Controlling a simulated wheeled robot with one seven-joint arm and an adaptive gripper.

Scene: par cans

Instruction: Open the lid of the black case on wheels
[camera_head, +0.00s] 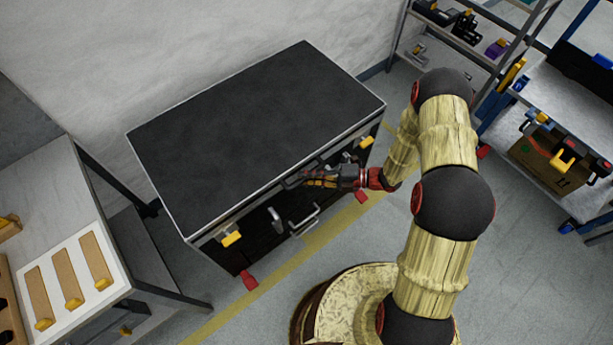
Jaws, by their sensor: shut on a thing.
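The black case (255,120) stands against the wall, its flat lid edged in light metal and looking closed. Its front carries two yellow latches, one at the left (231,238) and one at the right (367,142), and a metal handle (304,222). Red parts at the case's foot (249,281) show near the floor. My gripper (298,181) reaches in from the right to the middle of the lid's front edge. It is shut on the lid's front edge, as far as I can see; the fingertips are small and dark against the case.
A grey workbench (60,185) with a white board of wooden blocks stands at the left. A shelf rack (478,52) and a blue-framed cart (570,100) with tools stand at the right. Floor with a yellow line (205,329) is clear before the case.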

